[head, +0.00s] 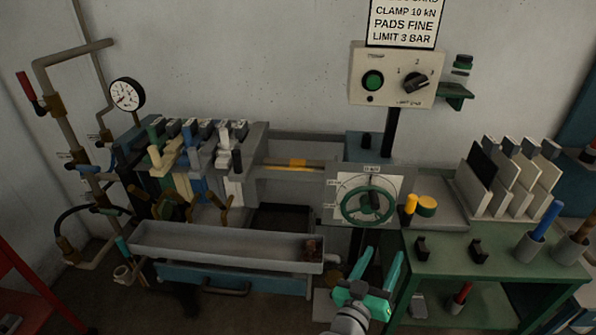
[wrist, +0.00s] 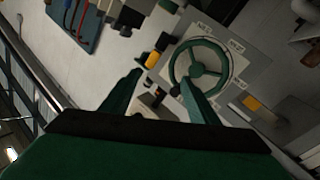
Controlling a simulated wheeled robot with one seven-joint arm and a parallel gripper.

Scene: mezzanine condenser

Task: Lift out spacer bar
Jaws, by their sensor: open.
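A filter press stands against the wall, with a stack of plates (head: 190,160) at its left end. A short yellow-orange piece (head: 297,164) lies along the rail in the gap right of the plates; it may be the spacer bar, but I cannot tell for sure. A similar yellow patch shows in the wrist view (wrist: 250,102). A green handwheel (head: 343,207) is on the press's front panel; it also shows in the wrist view (wrist: 181,66). My gripper (head: 382,258) is open and empty, below and right of the handwheel. Its spread fingers (wrist: 158,82) show in the wrist view.
A long grey trough (head: 210,246) runs along the front of the press. A green bench (head: 450,255) at right holds a rack of pale plates (head: 515,180) and a blue-handled tool (head: 545,220). A control box (head: 392,75) is on a post above. A gauge and pipes stand at left.

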